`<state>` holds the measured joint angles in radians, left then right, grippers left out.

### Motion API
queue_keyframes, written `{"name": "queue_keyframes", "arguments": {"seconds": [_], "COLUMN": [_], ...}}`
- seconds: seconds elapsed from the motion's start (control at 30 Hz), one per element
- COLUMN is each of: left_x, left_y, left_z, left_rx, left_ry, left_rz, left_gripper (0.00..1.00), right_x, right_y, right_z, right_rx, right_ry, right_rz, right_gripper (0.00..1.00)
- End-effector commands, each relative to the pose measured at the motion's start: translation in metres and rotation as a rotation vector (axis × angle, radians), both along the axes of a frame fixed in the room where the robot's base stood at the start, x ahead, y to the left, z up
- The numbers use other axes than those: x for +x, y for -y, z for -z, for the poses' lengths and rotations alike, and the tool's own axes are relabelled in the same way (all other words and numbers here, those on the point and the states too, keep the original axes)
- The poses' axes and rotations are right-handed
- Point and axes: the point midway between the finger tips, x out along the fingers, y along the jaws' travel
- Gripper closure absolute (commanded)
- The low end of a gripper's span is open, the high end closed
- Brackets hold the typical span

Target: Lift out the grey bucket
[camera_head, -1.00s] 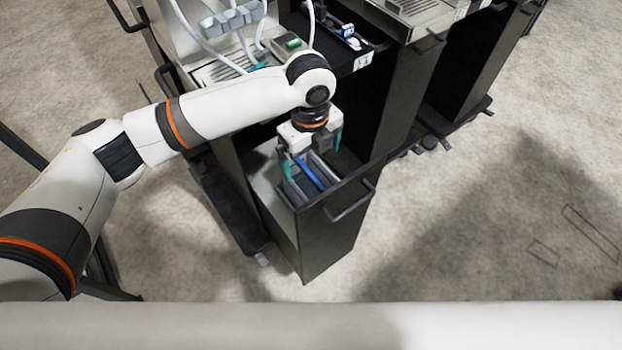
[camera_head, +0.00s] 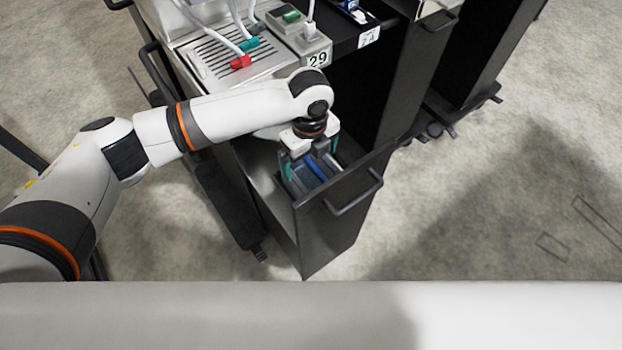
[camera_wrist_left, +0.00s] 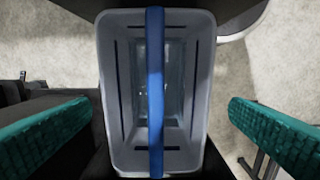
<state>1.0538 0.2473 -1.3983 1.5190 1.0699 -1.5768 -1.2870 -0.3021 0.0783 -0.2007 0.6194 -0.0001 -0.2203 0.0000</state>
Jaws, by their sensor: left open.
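The grey bucket (camera_wrist_left: 189,150) shows in the left wrist view as an open rectangular box with a blue handle (camera_wrist_left: 155,90) running across its middle. In the head view the bucket (camera_head: 299,184) sits inside a dark pull-out drawer (camera_head: 312,228), partly hidden by my left gripper. My left gripper (camera_head: 309,162) points down over the bucket, its teal finger pads apart. In the left wrist view the pads (camera_wrist_left: 155,137) stand to either side of the bucket and handle, not touching the handle. My right gripper is not in view.
The drawer has a dark bar handle (camera_head: 353,194) at its front. Open floor (camera_head: 470,220) lies to the right.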

Motion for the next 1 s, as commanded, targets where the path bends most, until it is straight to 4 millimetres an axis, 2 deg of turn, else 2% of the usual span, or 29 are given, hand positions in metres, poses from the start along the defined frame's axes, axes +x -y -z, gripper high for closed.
{"name": "queue_keyframes", "arguments": {"seconds": [0.13,0.4,0.7,1.0], "left_x": [0.001,0.003,0.003,0.003], "left_y": [0.001,0.002,0.002,0.002], "left_z": [0.011,0.049,0.054,0.054], "left_rx": [-0.001,0.000,-0.001,-0.001], "left_ry": [-0.001,0.000,0.001,0.000], "left_rz": [0.001,0.000,0.001,0.000], "left_gripper": [0.00,0.00,0.00,0.49], "right_x": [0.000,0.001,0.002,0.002], "right_y": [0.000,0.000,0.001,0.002], "right_z": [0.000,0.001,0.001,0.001], "right_rx": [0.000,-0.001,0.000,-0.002], "right_ry": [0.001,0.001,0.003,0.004], "right_rz": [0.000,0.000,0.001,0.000], "right_gripper": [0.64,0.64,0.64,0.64]}}
